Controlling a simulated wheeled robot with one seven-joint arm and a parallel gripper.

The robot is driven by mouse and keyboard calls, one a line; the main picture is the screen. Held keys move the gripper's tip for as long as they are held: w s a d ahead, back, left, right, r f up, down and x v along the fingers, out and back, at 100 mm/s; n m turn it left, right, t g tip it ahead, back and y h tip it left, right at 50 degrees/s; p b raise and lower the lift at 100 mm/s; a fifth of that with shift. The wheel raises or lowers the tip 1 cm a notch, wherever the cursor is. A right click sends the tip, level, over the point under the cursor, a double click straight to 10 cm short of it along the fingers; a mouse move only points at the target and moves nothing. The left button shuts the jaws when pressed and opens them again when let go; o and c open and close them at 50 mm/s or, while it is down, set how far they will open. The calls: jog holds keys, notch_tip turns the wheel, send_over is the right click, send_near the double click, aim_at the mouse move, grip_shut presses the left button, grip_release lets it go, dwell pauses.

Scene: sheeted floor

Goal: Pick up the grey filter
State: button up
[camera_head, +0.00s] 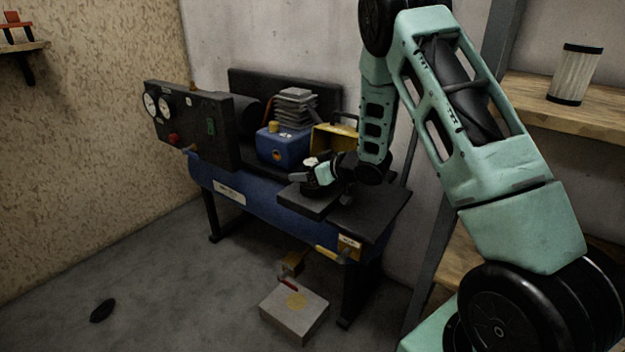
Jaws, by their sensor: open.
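A pale grey, pleated cylindrical filter (575,75) with dark end caps stands upright on the upper wooden shelf at the right. My gripper (304,176) is far to its left, low over the dark top of the workbench (376,212). The gripper is small and partly merged with dark shapes behind it; it is open, and I see nothing held in it. A grey, layered stack (294,106) sits on a blue box (283,147) at the back of the bench; I cannot tell exactly what it is.
My arm spans the centre and right, crossing in front of the shelf rack. A yellow case (334,138) stands behind the gripper. A gauge panel (190,125) rises at the bench's left. A pale block (294,312) and a dark oval object (102,310) lie on the floor.

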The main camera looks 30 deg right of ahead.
jog(key=c, duration=1.1)
